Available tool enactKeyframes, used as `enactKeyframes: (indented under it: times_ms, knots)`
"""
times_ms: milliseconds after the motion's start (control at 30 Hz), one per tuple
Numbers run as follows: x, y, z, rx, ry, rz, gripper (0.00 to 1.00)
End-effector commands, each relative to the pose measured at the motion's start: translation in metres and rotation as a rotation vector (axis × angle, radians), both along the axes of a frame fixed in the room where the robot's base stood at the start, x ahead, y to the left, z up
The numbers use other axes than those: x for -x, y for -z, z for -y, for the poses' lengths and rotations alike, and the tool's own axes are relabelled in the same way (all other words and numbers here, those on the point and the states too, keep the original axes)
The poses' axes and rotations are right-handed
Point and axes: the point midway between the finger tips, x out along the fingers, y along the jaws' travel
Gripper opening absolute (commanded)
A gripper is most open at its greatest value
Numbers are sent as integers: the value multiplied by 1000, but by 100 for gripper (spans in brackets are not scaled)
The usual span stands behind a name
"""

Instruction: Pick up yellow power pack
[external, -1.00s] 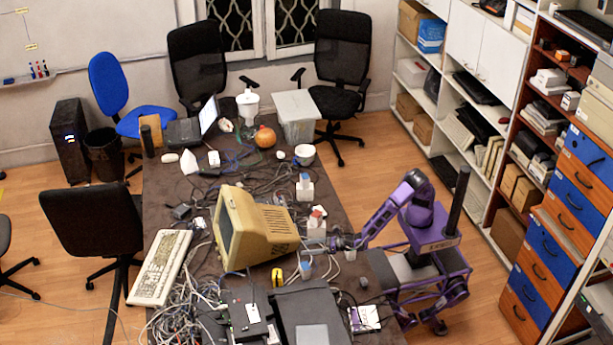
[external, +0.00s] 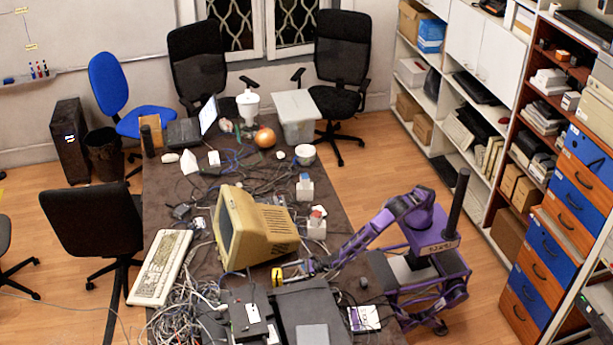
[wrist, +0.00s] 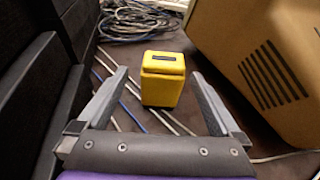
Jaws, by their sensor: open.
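The yellow power pack (wrist: 163,80) stands on the dark table in the wrist view, with a dark slot on its top. It lies ahead of and between the two fingers of my gripper (wrist: 157,95). The fingers are spread wide, one on each side, with gaps to the pack. In the external view the power pack (external: 277,276) is small and sits in front of the beige monitor. My gripper (external: 291,270) is beside it on the right there, and the fingers are hard to make out.
The beige monitor (wrist: 262,65) stands close on the right in the wrist view. Black equipment (wrist: 35,85) is close on the left. Thin cables (wrist: 130,110) lie on the table under and around the pack, and a cable bundle (wrist: 140,20) is behind it.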

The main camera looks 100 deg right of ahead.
Motion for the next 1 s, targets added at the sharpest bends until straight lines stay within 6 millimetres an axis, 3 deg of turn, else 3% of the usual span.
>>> enactKeyframes:
  times_ms: [400, 700, 1000]
  knots:
    - [-46, 12, 14, 1, 1, 2, 100]
    - [-49, 13, 14, 0, 1, 1, 100]
    - [-49, 13, 14, -1, 0, 1, 46]
